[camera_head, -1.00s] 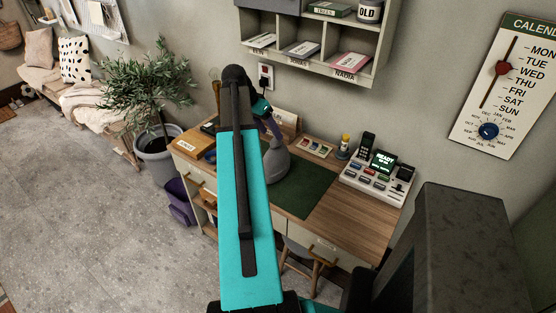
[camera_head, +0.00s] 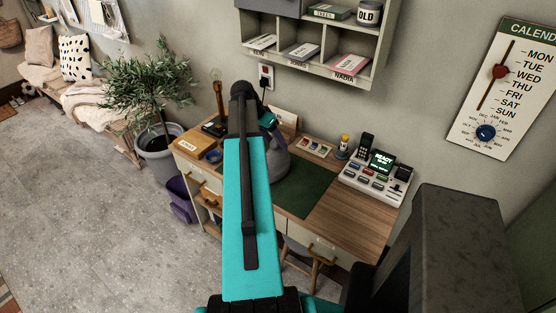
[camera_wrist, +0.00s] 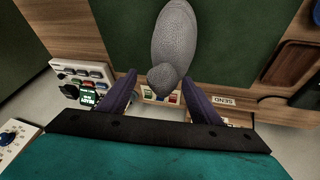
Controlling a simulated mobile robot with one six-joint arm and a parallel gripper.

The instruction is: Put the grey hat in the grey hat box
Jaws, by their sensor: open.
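A grey object with a knit-like surface, likely the grey hat (camera_head: 278,163), stands on the green desk mat (camera_head: 306,190), partly behind my arm. In the wrist view the hat (camera_wrist: 175,35) shows a wide body and a rounded knob at its end. My gripper (camera_wrist: 160,82) is open, its two purple fingers apart on either side of the knob. Whether they touch it cannot be told. In the head view the gripper (camera_head: 272,128) is mostly hidden by my arm, above the hat. I cannot make out a grey hat box.
The wooden desk (camera_head: 350,215) holds a console with a lit screen (camera_head: 380,172), a lamp (camera_head: 216,100) and a blue ring (camera_head: 213,156). Wall cubbies (camera_head: 310,40) hang above. A potted plant (camera_head: 155,90) and purple bin (camera_head: 180,200) stand left. A stool (camera_head: 305,262) is in front.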

